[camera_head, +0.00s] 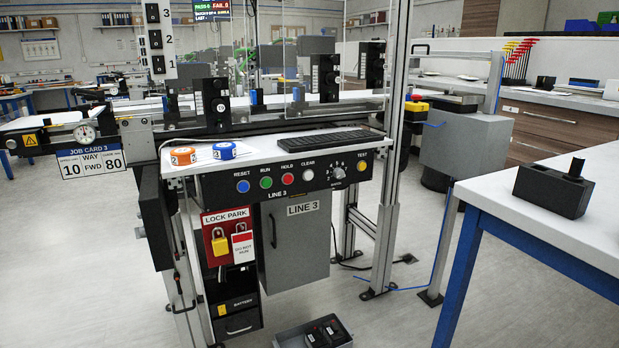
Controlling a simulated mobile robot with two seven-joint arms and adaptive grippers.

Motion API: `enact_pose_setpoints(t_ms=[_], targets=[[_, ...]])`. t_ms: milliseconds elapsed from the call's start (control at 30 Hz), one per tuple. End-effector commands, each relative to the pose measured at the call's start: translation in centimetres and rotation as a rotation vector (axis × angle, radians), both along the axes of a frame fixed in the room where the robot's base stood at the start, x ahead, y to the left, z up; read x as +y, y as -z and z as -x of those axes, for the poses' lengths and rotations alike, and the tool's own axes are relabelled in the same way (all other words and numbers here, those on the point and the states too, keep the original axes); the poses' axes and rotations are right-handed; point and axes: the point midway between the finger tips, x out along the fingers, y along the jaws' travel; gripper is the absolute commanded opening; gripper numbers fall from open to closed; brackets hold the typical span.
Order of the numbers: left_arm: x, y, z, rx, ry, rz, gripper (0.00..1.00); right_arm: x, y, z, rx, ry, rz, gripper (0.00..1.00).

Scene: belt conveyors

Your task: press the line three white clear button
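The white CLEAR button (308,175) is on the front of the dark LINE 3 control panel (278,196), right of the red HOLD button (288,178). Its face is unobstructed, with its label just above it. The green RUN button (265,182) and blue RESET button (243,186) are farther left. A dial (338,173) and the yellow TEST button (362,167) are to the right. Neither of my grippers shows in the head view.
A keyboard (322,142) and orange (184,156) and blue (224,151) rolls lie on the shelf above the panel. A lock park board (229,238) hangs below. A white-topped table (600,215) stands right. Open floor (395,320) lies in front.

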Motion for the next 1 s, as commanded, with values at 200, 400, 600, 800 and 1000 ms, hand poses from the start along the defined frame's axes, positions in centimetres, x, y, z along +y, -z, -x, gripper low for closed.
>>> enact_pose_setpoints(t_ms=[200, 400, 600, 800, 1000], targets=[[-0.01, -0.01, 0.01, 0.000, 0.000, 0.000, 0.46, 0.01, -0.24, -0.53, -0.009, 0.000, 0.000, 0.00], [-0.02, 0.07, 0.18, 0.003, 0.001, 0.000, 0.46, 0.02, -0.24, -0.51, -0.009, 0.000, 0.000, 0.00], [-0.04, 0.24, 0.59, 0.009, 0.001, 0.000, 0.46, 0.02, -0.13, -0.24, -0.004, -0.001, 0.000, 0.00], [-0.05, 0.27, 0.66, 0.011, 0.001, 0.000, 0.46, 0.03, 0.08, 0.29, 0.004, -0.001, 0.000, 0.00], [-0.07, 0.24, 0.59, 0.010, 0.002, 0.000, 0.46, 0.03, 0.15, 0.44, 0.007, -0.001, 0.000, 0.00]])
